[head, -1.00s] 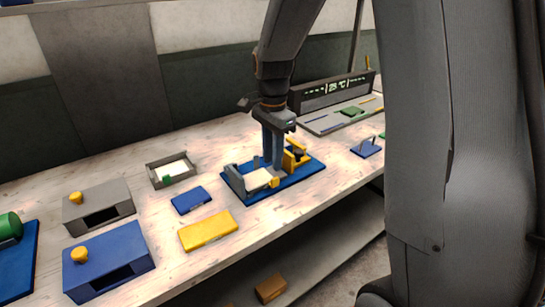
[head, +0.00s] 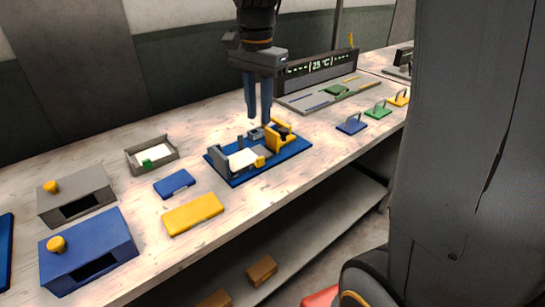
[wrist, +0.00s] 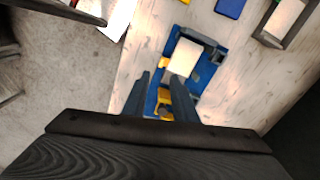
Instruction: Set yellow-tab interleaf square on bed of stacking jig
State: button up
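The stacking jig has a blue base (head: 292,150), a grey block at its left end and a yellow block (head: 283,136) at its right end. It also shows in the wrist view (wrist: 206,74). A white interleaf (head: 241,159) with a yellow tab lies on the jig between the blocks. In the wrist view the interleaf (wrist: 185,58) looks flat, its yellow tab at the left edge; whether it sits fully square I cannot tell. My gripper (head: 259,121) is above the jig's far right part, fingers apart and empty. In the wrist view its fingertips (wrist: 160,75) hide part of the jig.
A grey tray (head: 130,163) holds a white sheet with a green tab. Grey and blue dispensers with yellow knobs stand left. A display panel (head: 318,70) and handled plates (head: 352,124) are right.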

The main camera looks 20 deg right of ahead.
jog(key=s+f+n, duration=1.1)
jog(key=s+f, duration=0.3)
jog(key=s, duration=0.1)
jog(key=shift+f+n+t, duration=0.2)
jog(key=shift+n+t, duration=0.1)
jog(key=shift+n, duration=0.1)
